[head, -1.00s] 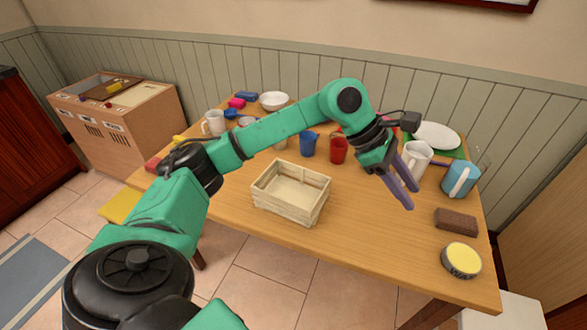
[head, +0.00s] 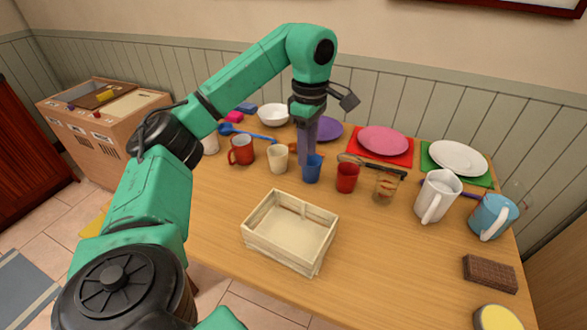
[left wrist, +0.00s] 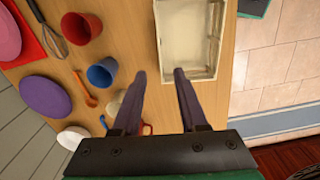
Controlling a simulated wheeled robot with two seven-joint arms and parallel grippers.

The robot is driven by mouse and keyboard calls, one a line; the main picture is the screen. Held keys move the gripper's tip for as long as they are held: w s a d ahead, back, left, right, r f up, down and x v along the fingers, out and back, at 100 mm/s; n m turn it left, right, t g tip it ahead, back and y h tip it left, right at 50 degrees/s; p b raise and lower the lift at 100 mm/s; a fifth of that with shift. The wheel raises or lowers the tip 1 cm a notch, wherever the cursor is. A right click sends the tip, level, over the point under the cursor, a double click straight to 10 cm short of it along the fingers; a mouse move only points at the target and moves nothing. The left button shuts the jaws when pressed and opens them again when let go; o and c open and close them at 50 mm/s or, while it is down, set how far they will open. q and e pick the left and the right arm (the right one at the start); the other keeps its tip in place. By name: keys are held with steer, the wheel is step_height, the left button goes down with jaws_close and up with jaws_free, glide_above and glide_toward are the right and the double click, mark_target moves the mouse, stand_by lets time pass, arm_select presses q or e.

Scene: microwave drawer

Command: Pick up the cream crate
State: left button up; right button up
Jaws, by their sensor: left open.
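The cream crate (head: 290,232) is an empty, open-topped slatted box on the wooden table, near its front edge. It also shows at the top of the left wrist view (left wrist: 188,40), partly cut off by the frame. My left gripper (head: 306,160) points down above the table behind the crate, near the blue cup. In the left wrist view its purple fingers (left wrist: 159,75) are spread with nothing between them, and the right finger's tip overlaps the crate's near end in the picture. My right gripper is not in view.
A blue cup (head: 312,168), a cream cup (head: 277,159), a red cup (head: 347,177) and a red mug (head: 241,150) stand behind the crate. A white pitcher (head: 437,196) and a brown block (head: 489,273) are at the right. The tabletop right of the crate is clear.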

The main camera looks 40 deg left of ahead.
arm_select(q)
step_height(320, 180, down, 7)
steer(key=b, duration=0.9)
glide_above(303, 218)
step_height(303, 218, down, 5)
steer(key=shift+w+r, duration=0.1)
steer(key=shift+w, duration=0.05)
step_height(303, 218, down, 10)
steer(key=shift+a+r+b, duration=0.1)
steer(key=shift+r+b, duration=0.15)
steer(key=shift+b, duration=0.05)
jaws_close()
